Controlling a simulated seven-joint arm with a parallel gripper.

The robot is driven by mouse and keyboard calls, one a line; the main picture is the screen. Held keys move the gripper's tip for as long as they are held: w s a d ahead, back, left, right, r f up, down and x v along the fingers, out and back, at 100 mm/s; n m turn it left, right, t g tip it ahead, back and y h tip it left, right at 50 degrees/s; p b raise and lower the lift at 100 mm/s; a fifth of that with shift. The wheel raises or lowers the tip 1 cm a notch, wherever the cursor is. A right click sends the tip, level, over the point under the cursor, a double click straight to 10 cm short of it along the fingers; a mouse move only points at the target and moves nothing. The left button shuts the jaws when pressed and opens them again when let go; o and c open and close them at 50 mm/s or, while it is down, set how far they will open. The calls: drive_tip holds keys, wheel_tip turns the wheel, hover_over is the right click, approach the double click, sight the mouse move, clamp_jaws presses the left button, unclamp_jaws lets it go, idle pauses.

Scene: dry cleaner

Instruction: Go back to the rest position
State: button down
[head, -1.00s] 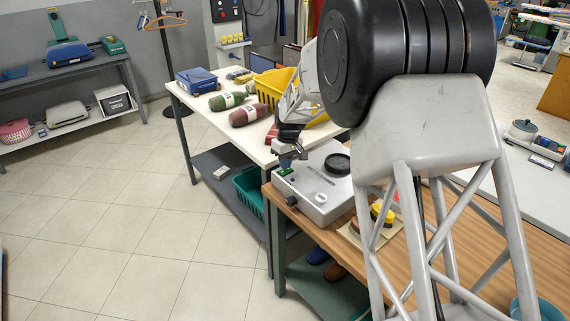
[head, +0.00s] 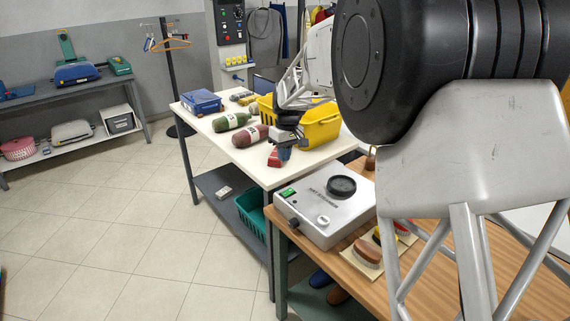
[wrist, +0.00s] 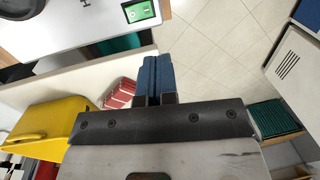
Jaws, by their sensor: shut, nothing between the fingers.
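My gripper (head: 284,153) is in the air in front of the yellow basket in the head view, above the near edge of the white table (head: 235,155). In the wrist view its blue fingers (wrist: 155,78) are together with nothing between them. The grey steamer box (head: 325,205) stands on the wooden table just nearer than the gripper. It has a round black cap and a green switch, and the gripper is apart from it. My large arm link hides much of the right side of the head view.
The yellow basket (head: 318,127), a green bottle (head: 232,121), a dark red bottle (head: 250,136) and a blue box (head: 201,103) are on the white table. Brushes (head: 368,252) lie on the wooden table.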

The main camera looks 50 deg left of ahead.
drive_tip(key=shift+r, duration=0.45)
idle(0.4)
